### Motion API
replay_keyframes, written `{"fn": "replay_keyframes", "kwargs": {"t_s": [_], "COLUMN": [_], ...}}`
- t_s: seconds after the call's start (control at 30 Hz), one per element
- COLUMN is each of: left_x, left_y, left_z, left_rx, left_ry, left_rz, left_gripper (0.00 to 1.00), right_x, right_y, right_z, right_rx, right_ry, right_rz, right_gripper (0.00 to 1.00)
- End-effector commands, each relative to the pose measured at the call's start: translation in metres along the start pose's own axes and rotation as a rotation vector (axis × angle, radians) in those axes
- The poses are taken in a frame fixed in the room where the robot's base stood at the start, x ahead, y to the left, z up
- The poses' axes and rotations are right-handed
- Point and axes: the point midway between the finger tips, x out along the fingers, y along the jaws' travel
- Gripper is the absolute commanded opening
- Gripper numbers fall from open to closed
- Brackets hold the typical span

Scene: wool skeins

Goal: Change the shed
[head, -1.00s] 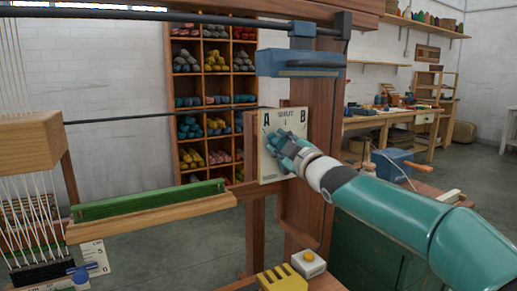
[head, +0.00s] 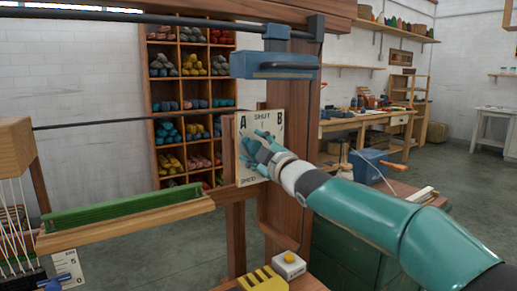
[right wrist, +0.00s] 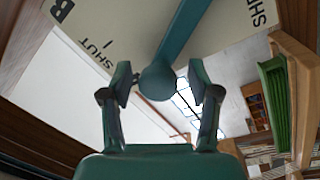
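In the right wrist view a teal lever (right wrist: 182,35) crosses the plate and ends in a round knob (right wrist: 157,83). The gripper's two fingers (right wrist: 164,82) stand on either side of the knob, with small gaps showing, so it is open around it. The lever's pointing direction is hard to tell in the head view. My left gripper is out of view.
A green strip on a wooden beam (head: 130,221) and white warp threads (head: 12,215) are at left. A blue block with a handle (head: 275,66) is above the plate. Yarn shelves (head: 150,100) stand behind.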

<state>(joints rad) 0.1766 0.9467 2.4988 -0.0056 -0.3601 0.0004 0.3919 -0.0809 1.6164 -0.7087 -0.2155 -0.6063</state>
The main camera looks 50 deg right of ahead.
Motion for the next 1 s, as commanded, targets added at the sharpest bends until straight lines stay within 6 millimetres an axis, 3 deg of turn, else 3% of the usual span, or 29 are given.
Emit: {"fn": "replay_keyframes", "kwargs": {"t_s": [0.2,0.33,0.8,1.0], "left_x": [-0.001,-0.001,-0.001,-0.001], "left_y": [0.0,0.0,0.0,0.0], "left_z": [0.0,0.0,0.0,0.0], "left_rx": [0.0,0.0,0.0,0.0], "left_ry": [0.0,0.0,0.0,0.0], "left_rz": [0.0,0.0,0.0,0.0], "left_gripper": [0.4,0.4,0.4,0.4], "right_x": [-0.003,-0.015,-0.103,-0.121], "right_y": [0.002,0.002,0.001,0.001], "right_z": [0.0,0.0,0.002,0.002], "right_rx": [-0.001,-0.001,-0.002,-0.001], "right_ry": [0.001,0.001,-0.002,-0.002], "right_rz": [0.003,0.004,0.004,0.002], "right_gripper": [0.61,0.61,0.61,0.61]}}
